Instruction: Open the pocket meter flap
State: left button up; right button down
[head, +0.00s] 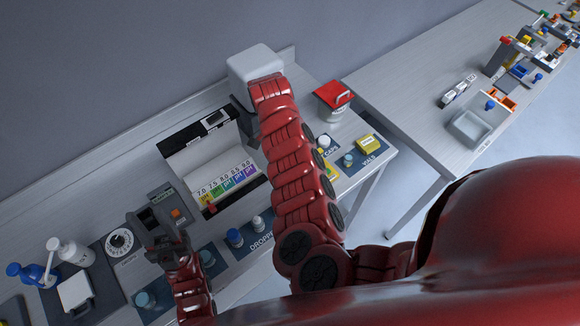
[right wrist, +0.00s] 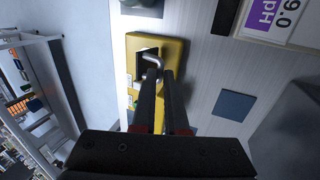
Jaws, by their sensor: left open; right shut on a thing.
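In the right wrist view a yellow case (right wrist: 178,48) has a dark square opening and a bent metal handle (right wrist: 153,57). I take it for the pocket meter; its flap is not clearly told apart from the case. My right gripper (right wrist: 162,74) is shut on the handle at the fingertips. In the head view my red right arm hides this gripper, and only a sliver of yellow (head: 330,169) shows beside the arm. My left gripper (head: 168,243) is open, close to a dark grey device with an orange square (head: 176,213); whether they touch is unclear.
An open case with a pH colour chart (head: 215,165) stands mid-bench. A white box (head: 252,66) is at the back.

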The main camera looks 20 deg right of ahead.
jog(key=shift+w+a+f+g+b, duration=0.1)
jog(key=shift+w+f+g+b, duration=0.4)
jog(key=shift+b, duration=1.15)
jog(key=shift+r+h, duration=0.2)
jog(key=shift+h, duration=0.1)
jog(key=c, duration=1)
grip_release()
jog(key=shift+o, duration=0.3)
jog(key=shift+d, duration=0.2)
jog(key=shift+r, duration=0.1)
